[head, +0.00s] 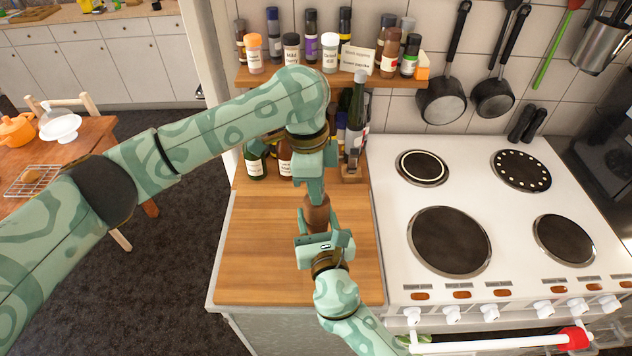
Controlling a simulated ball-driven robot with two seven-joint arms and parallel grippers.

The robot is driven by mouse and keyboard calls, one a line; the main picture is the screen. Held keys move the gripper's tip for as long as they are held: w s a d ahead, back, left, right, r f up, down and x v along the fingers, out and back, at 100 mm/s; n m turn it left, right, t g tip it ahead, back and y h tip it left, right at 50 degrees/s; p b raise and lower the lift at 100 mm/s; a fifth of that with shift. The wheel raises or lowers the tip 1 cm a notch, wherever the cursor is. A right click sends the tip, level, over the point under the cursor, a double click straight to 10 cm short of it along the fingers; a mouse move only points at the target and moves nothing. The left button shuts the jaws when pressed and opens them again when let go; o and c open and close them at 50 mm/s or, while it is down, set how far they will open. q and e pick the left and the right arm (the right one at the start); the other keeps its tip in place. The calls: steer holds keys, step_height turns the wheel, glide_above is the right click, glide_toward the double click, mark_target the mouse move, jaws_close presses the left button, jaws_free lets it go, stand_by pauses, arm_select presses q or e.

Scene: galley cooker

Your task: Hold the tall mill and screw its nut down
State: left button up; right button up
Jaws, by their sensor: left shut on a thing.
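The tall mill (318,213) is brown and stands on the wooden worktop, left of the cooker. My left gripper (312,192) points down from above and is shut at the top of the mill. The nut there is hidden by its fingers. My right gripper (322,232) reaches in from the front, its fingers on either side of the mill's body and apparently closed on it. The mill's lower part is hidden behind the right gripper.
The wooden worktop (250,255) is clear left of the mill. Behind stand a dark bottle (356,110) and several jars under a spice shelf (270,78). The white cooker (390,215) with dark hotplates lies to the right. A handrail (500,344) runs along its front.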

arm_select(q)
steer(key=m, duration=0.2)
steer(key=shift+w+m, duration=0.1)
steer(key=shift+m, duration=0.3)
steer(key=o, duration=0.6)
steer(key=shift+m, duration=0.3)
steer(key=o, duration=0.5)
step_height(320, 180, up, 12)
steer(key=a, duration=0.1)
steer(key=shift+w+a, duration=0.15)
steer(key=shift+w, duration=0.15)
step_height(320, 180, up, 6)
steer(key=w+a+r, duration=0.2)
steer(key=w+a, duration=0.4)
steer(key=a, duration=0.2)
